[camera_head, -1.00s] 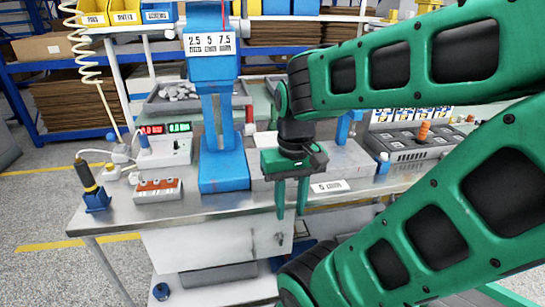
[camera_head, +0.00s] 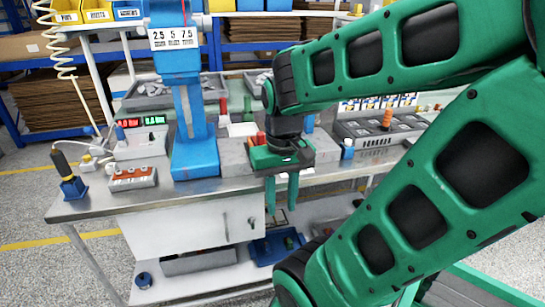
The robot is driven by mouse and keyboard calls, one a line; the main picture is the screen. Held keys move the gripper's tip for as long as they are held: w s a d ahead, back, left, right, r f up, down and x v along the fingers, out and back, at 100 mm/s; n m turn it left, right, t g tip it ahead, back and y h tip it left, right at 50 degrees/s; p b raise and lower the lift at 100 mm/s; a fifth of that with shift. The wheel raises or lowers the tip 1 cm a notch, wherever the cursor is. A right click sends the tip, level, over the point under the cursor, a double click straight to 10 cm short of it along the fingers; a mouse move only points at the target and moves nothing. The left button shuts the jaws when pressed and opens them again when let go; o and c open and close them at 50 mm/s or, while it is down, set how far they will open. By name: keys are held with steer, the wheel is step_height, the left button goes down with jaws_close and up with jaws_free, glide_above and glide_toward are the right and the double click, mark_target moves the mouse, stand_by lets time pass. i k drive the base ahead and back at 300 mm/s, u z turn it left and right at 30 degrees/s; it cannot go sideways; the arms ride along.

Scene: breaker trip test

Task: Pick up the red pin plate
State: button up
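My gripper (camera_head: 281,208) hangs in front of the bench's front edge with its two green fingers pointing down. The fingers are apart and nothing shows between them. I cannot clearly make out the red pin plate. A small red piece (camera_head: 260,138) shows just behind my gripper's body, mostly hidden by it. Another small red-topped piece (camera_head: 224,107) stands further back beside the blue press. I cannot tell whether either belongs to the plate.
The metal bench (camera_head: 215,188) carries a blue press (camera_head: 195,155), a box with orange-red parts (camera_head: 132,178), a screwdriver in a blue stand (camera_head: 68,172) and a grey panel (camera_head: 375,130). A blue tray (camera_head: 268,248) lies on the lower shelf.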

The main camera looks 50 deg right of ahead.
mark_target(259, 140)
steer(key=k, duration=1.2)
steer(key=z, duration=0.65)
steer(key=i, duration=1)
